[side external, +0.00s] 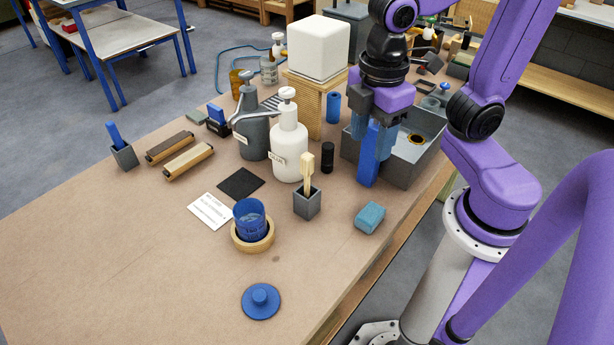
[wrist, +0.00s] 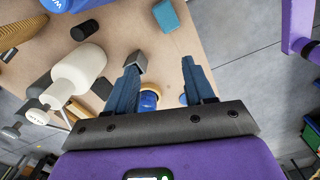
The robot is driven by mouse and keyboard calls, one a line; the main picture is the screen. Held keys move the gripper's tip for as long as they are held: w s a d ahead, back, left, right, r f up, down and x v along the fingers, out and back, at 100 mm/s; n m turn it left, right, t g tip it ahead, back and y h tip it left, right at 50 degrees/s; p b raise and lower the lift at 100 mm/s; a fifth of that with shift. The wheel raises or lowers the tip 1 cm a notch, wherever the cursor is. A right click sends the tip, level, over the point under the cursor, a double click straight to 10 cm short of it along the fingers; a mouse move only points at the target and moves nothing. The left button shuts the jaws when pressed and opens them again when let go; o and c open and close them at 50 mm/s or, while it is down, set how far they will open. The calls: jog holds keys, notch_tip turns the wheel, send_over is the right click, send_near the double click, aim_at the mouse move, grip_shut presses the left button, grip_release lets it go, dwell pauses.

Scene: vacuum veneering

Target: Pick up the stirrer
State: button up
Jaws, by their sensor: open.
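The likely stirrer, a pale wooden flat-ended stick (side external: 307,170), stands upright in a small grey square holder (side external: 307,203) near the middle of the table in the side view. The holder also shows in the wrist view (wrist: 136,62), beside the left fingertip; I cannot make out the stick there. My gripper (side external: 373,143) is to the right of the holder and above the table, pointing down. In the wrist view its fingers (wrist: 160,68) are apart with nothing held between them. In the side view a blue upright object (side external: 369,158) overlaps the fingers, so their tips are partly unclear.
A white pump bottle (side external: 290,150) and a black cylinder (side external: 327,157) stand behind the holder. A blue sponge (side external: 370,217) lies right of it. A blue cup (side external: 249,220) sits in a wooden ring to the left front. A grey bin (side external: 405,168) is beside my gripper. The front-left table is clear.

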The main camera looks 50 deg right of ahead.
aim_at(307, 156)
jog(key=w+a+r+n+h, duration=0.1)
jog(key=w+a+r+n, duration=0.4)
jog(key=w+r, duration=0.5)
jog(key=shift+m, duration=0.7)
jog(key=f, duration=0.8)
jog(key=d+f, duration=0.1)
jog(key=f, duration=0.3)
jog(key=shift+s+f, duration=0.1)
jog(key=shift+s, duration=0.05)
jog(key=shift+a+f, duration=0.15)
jog(key=shift+f, duration=2.65)
grip_shut()
